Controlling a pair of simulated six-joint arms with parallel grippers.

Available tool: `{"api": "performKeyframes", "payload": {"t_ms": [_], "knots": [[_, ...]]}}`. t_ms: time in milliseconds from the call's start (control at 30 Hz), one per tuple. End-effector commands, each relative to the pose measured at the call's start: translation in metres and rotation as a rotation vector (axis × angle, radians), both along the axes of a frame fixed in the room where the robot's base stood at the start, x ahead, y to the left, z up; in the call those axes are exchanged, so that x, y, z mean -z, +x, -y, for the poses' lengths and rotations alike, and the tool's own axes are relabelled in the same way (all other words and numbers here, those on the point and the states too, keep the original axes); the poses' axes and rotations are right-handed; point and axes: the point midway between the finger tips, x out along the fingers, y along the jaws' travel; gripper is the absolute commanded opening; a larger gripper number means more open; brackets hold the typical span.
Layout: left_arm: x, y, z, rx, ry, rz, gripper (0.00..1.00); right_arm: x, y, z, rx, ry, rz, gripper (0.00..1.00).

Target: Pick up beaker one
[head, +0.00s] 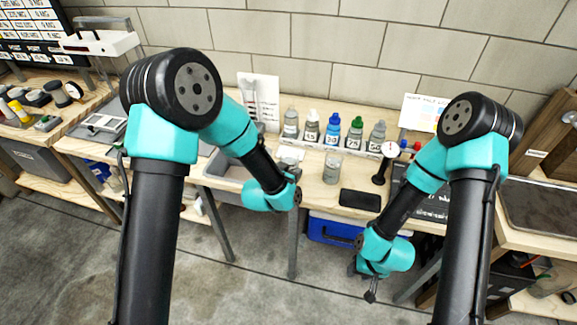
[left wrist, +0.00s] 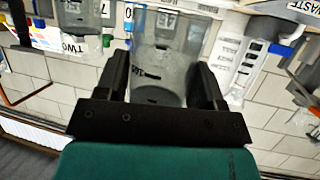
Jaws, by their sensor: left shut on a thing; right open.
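A clear beaker (left wrist: 160,75) with a dark printed label, whose word I cannot read for sure, sits between the fingers of my left gripper (left wrist: 163,68). The gripper is shut on its sides. In the head view my left gripper is mostly hidden by its own wrist, near the grey basin. A second clear beaker (head: 332,167) stands upright on the bench to its right. In the left wrist view it is partly cut off at the top (left wrist: 82,14), near a TWO label. My right gripper (head: 371,292) hangs low in front of the bench, open and empty.
Several capped bottles (head: 333,129) stand in a numbered row behind the second beaker. A black pad (head: 360,200) lies at the bench front, with a dark upright stand (head: 384,165) beside it. A grey basin (head: 228,172) is on the left. A blue bin (head: 335,229) sits below.

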Motion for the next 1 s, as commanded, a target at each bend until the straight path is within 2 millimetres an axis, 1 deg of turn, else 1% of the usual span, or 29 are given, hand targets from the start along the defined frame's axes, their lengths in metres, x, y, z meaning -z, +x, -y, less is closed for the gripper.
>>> {"api": "performKeyframes", "payload": {"t_ms": [100, 700, 1000], "knots": [[-0.002, -0.012, 0.0, 0.001, 0.0, 0.0, 0.29, 0.0, 0.0, 0.0, 0.0, 0.0, 0.0, 0.46], [-0.007, -0.071, 0.001, 0.003, 0.001, 0.0, 0.29, 0.0, 0.0, 0.0, 0.0, 0.0, 0.0, 0.46], [-0.01, -0.095, 0.001, 0.002, 0.0, 0.001, 0.29, 0.0, 0.0, 0.0, 0.0, 0.0, 0.0, 0.46]]}}
